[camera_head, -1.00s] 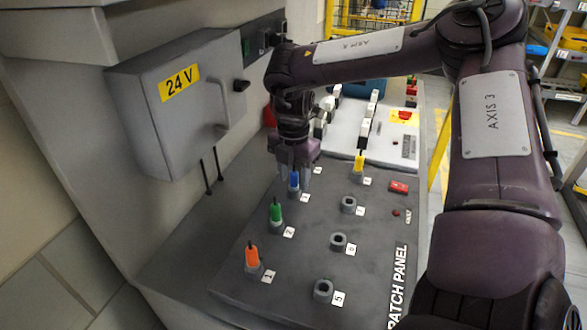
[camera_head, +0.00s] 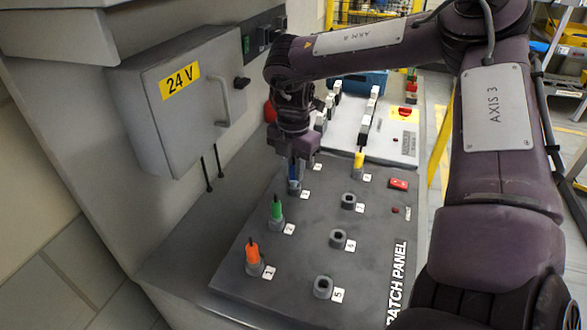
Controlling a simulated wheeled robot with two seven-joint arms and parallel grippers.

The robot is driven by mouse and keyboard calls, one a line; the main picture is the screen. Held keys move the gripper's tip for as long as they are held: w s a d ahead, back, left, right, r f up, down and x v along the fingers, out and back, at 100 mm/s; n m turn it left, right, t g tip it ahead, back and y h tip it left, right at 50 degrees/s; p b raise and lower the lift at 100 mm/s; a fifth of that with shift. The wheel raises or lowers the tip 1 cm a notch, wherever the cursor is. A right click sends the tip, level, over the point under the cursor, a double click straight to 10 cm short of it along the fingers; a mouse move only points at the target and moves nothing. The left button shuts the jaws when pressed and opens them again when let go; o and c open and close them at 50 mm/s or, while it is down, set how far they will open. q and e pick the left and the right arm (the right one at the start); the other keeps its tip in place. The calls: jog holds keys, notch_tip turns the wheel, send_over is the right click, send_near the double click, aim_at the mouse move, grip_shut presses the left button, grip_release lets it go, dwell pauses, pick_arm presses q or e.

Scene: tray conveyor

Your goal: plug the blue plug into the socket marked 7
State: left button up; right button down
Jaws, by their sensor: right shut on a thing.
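The blue plug (camera_head: 293,186) stands upright at a socket of the left column on the dark patch panel (camera_head: 303,244). My right gripper (camera_head: 295,172) points down over it, shut on it; the fingers hide most of the plug. I cannot tell whether it is still fully seated. An empty round socket (camera_head: 348,201) lies to the right in the other column, beyond the one marked 6; its small label (camera_head: 360,208) is hard to read. My left gripper is not in view.
Green (camera_head: 276,211) and orange (camera_head: 252,253) plugs stand nearer in the left column, a yellow plug (camera_head: 359,160) at the far right. Sockets 6 (camera_head: 338,238) and 5 (camera_head: 323,287) are empty. A grey 24 V box (camera_head: 180,110) juts from the wall at left.

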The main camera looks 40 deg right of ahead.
jog(key=shift+r+p, duration=0.35)
jog(key=shift+r, duration=0.35)
jog(key=shift+r, duration=0.35)
jog(key=shift+r+p, duration=0.1)
jog(key=shift+p, duration=0.2)
jog(key=shift+r+p, duration=1.3)
jog(key=shift+r, duration=0.65)
